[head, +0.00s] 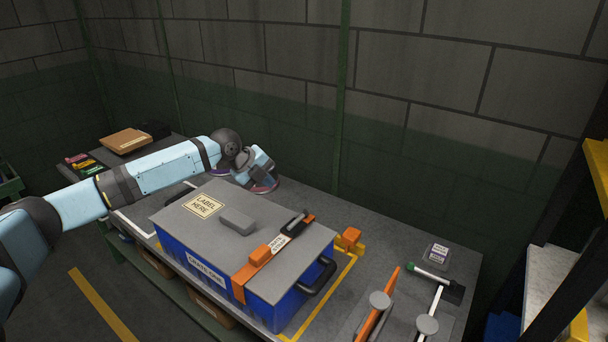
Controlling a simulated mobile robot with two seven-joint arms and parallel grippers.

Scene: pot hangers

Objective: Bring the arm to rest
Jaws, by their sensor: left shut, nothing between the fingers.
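My left arm (150,176) comes in from the left, light blue with dark joints. It reaches over the back left of the workbench, behind a blue crate (215,264) with a grey lid. My left gripper (264,184) is beyond the lid's far left edge, near the bench top. It is shut and empty, and apart from the crate as far as I can tell. My right gripper is not in view.
An orange strap (268,254) crosses the crate lid. A brown box (127,140) stands at the far left. A block wall closes off the back.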

